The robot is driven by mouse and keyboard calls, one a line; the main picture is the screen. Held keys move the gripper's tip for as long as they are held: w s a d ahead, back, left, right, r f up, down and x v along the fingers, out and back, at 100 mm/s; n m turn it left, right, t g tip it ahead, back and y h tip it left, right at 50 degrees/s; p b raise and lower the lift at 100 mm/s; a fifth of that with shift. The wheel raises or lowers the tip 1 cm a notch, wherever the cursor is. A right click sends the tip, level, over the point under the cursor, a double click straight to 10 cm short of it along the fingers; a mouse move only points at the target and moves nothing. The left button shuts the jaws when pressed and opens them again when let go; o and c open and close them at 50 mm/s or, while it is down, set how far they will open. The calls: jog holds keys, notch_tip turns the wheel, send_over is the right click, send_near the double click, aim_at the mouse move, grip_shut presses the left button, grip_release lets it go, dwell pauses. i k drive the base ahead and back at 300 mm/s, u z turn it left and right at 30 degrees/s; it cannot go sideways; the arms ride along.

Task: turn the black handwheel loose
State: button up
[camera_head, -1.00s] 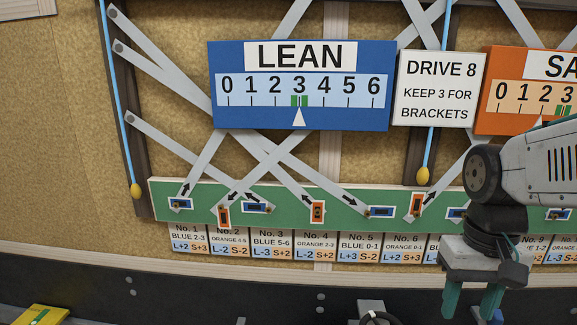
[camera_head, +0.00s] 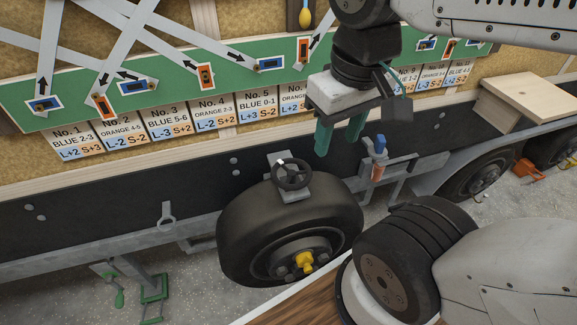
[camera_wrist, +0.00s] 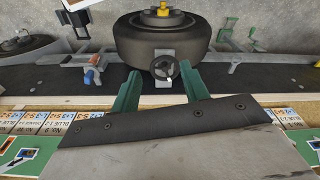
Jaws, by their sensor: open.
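The black handwheel (camera_head: 292,174) is a small spoked wheel on a grey bracket above the large trailer tyre. In the wrist view the handwheel (camera_wrist: 165,68) shows ahead of my gripper, between the lines of its two fingers and apart from them. My gripper (camera_head: 339,140) has two green fingers and is open and empty. In the head view it hangs above and to the right of the handwheel. In the wrist view the gripper (camera_wrist: 161,88) has its fingers spread wide, pointing toward the tyre side.
The tyre (camera_head: 290,230) has a yellow hub cap (camera_head: 305,262). A blue-and-orange handled fitting (camera_head: 379,158) stands right of the handwheel. Numbered cards (camera_head: 168,122) hang beneath a green strip (camera_head: 190,82) on the wall. A wooden box (camera_head: 535,100) stands at right.

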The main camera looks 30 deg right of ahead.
aim_at(290, 185)
jog(key=u, duration=1.05)
jog(key=k, duration=0.75)
jog(key=z, duration=0.3)
jog(key=i, duration=0.3)
jog(key=z, duration=0.05)
